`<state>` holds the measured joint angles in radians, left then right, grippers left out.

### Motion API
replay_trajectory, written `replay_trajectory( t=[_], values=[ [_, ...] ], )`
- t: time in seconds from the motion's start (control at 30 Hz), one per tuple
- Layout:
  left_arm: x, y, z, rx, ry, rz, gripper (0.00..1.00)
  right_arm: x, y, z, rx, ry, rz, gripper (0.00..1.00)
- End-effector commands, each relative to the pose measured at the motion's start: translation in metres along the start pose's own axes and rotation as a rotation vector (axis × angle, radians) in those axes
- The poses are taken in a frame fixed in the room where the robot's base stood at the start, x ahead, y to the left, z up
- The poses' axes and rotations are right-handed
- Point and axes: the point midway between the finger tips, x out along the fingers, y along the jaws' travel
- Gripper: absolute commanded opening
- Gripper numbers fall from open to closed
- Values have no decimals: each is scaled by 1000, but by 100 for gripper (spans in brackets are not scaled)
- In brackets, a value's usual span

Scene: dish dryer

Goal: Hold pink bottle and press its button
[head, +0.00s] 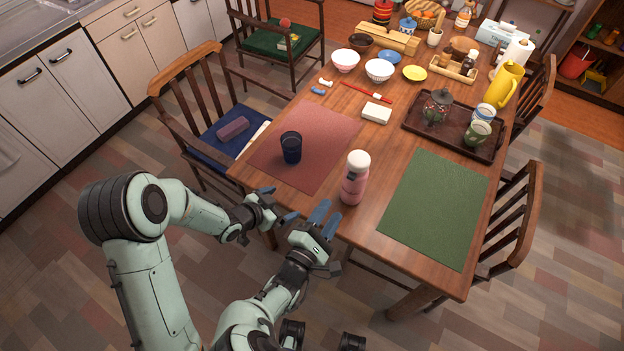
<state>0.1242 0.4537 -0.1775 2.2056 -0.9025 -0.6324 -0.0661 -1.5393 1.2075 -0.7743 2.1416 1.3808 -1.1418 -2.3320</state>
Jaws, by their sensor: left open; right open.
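The pink bottle (353,187) with a rounded white top stands upright near the table's front edge, between the red and green mats. No separate button can be made out on it. My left gripper (278,205) is open and empty in front of the table's edge, left of the bottle. My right gripper (327,216) is open and empty, closer to the bottle and just to its lower left in the picture. Neither gripper appears to hold the bottle.
A dark blue cup (291,149) stands on the red mat (316,172), left of the bottle. The green mat (435,207) is bare. Chairs flank the table.

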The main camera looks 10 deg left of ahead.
Motion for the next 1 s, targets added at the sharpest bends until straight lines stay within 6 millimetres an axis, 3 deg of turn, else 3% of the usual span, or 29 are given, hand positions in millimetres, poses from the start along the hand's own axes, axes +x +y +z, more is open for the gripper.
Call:
replay_trajectory(
  t=[0.1,0.3,0.43,0.67,1.0],
  values=[
    [13,4,-48,50,141,108,100,0,0,0,0,0,0,43],
    [14,22,-101,122,264,314,100,0,0,0,0,0,0,43],
    [11,31,-115,153,279,412,100,0,0,0,0,0,0,43],
    [13,41,-122,171,275,481,100,0,0,0,0,0,0,43],
    [61,68,-134,172,274,483,100,0,0,0,0,0,0,43]
  ],
)
